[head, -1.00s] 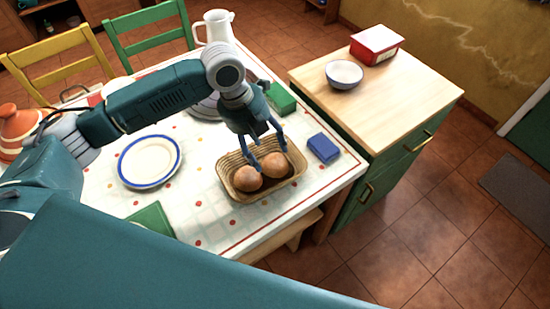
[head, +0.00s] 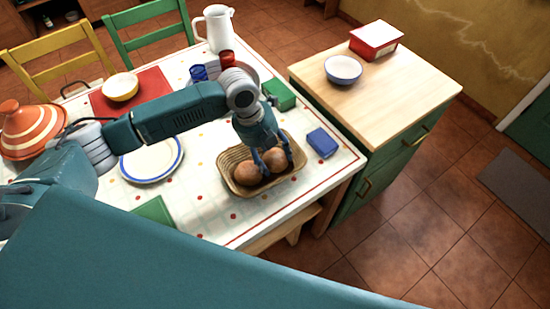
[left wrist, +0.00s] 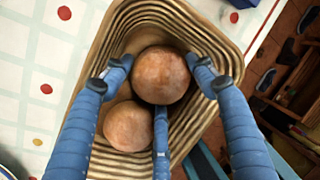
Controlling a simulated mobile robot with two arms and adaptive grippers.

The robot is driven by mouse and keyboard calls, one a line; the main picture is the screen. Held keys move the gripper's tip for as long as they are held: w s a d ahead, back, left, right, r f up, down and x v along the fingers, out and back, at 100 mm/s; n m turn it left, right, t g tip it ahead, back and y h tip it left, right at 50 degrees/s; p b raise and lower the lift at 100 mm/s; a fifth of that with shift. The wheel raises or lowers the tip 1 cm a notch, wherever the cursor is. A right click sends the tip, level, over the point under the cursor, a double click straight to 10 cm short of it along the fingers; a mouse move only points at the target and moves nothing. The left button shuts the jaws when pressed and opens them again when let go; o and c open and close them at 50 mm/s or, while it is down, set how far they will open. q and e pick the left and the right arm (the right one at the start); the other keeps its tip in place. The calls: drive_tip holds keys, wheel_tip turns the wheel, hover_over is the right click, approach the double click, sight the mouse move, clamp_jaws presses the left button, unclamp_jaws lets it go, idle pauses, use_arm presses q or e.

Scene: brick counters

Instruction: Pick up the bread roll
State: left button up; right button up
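Two round brown bread rolls lie in a ribbed wicker basket (head: 233,157) near the table's right end. My left gripper (head: 275,164) points down into the basket, with blue fingers around the right-hand roll (head: 277,161). The other roll (head: 247,175) lies just left of the fingers. In the left wrist view, the enclosed roll (left wrist: 160,75) sits between the spread fingertips of the gripper (left wrist: 159,78). Small gaps show at its sides, so the gripper looks open. The second roll (left wrist: 128,126) is between the left and middle fingers, lower down. My right gripper is out of view.
A blue block (head: 322,142) and a green box (head: 279,95) stand beside the basket. A blue-rimmed plate (head: 150,160), a striped tagine (head: 33,130) and a white jug (head: 214,27) are on the table. A wooden-topped cabinet (head: 400,90) adjoins on the right.

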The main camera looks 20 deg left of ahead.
use_arm(q)
drive_tip(key=shift+c, duration=0.2)
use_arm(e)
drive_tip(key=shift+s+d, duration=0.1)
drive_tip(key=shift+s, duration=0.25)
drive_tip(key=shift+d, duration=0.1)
